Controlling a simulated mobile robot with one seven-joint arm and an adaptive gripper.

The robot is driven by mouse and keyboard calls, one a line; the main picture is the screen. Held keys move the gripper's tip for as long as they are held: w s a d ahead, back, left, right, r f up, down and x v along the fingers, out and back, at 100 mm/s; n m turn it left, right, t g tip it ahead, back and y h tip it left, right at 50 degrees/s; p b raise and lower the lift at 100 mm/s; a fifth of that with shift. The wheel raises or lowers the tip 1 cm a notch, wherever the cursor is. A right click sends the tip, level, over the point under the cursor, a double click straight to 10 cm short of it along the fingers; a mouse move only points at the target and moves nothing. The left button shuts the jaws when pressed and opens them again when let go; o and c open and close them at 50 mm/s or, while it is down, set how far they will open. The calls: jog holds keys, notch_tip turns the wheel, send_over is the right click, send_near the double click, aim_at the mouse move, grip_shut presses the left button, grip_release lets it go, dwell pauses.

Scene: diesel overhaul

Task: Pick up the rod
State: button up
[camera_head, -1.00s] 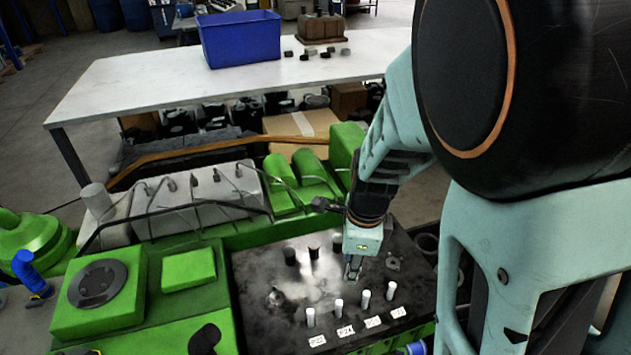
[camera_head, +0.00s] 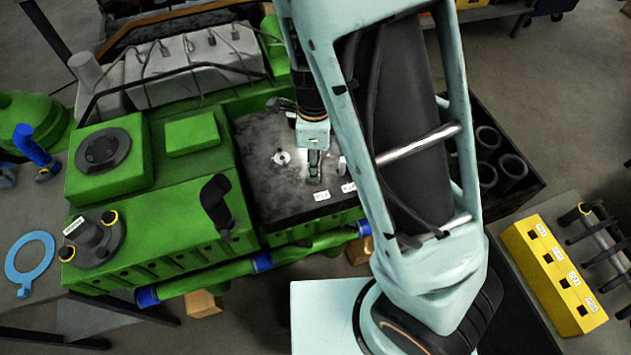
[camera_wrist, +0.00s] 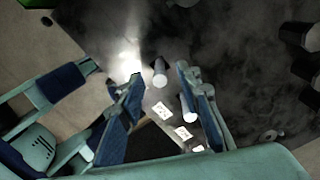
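In the head view my gripper (camera_head: 315,172) points down over the dark top plate (camera_head: 262,190) of the green engine. A pale upright rod (camera_head: 342,165) stands just right of it, and my arm hides the plate further right. In the wrist view the blue-padded fingers of my gripper (camera_wrist: 160,80) are apart. One grey rod (camera_wrist: 159,72) shows in the gap near the fingertips. Another rod (camera_wrist: 188,108) shows beside the right finger, partly covered by it. I see no rod clamped. White labels (camera_wrist: 162,109) lie on the plate near the rods.
Black cylinders (camera_wrist: 312,38) stand at the right of the wrist view. The engine's green block (camera_head: 170,230) lies left of the plate, with a black elbow pipe (camera_head: 216,200). A yellow labelled block (camera_head: 553,275) sits on a bench at the lower right.

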aim_at(316, 183)
notch_tip(316, 183, down, 4)
jog(key=shift+d+r+b, duration=0.1)
jog(key=shift+r+b, duration=0.1)
jog(key=shift+b, duration=0.25)
jog(key=shift+r, duration=0.1)
grip_shut()
